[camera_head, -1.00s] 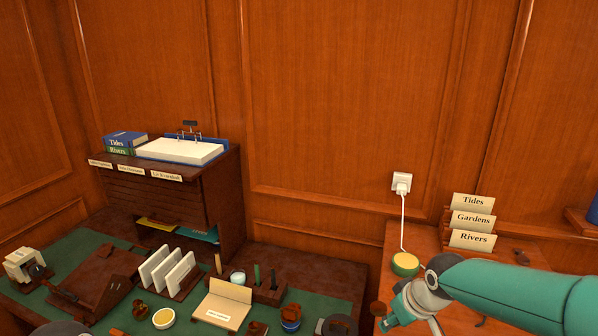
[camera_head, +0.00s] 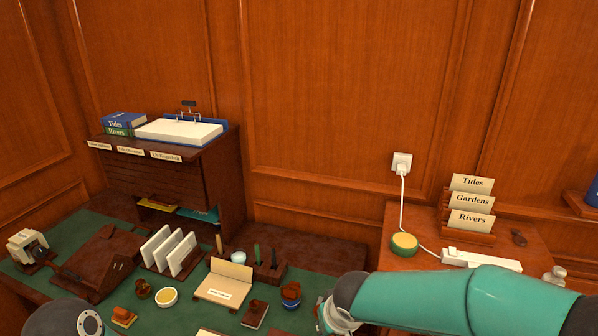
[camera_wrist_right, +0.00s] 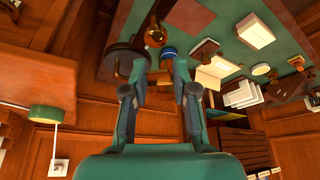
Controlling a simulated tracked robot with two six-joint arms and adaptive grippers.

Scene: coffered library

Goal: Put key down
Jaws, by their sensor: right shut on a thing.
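My right gripper (camera_wrist_right: 160,66) is over the right part of the green desk top in the wrist view, its two fingertips a short way apart. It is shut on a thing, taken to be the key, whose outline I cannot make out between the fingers. In the head view the right arm comes in from the right and the gripper (camera_head: 330,318) is at the desk's right front, mostly hidden by the forearm. My left gripper is out of view.
The desk (camera_head: 215,288) carries a letter rack (camera_head: 168,250), a propped card (camera_head: 224,283), stamps and small pots. A side table (camera_head: 400,260) at right holds a yellow-topped round thing (camera_head: 404,243), a white power strip (camera_head: 482,260) and labelled cards (camera_head: 471,201). Bare green mat shows between the stamps.

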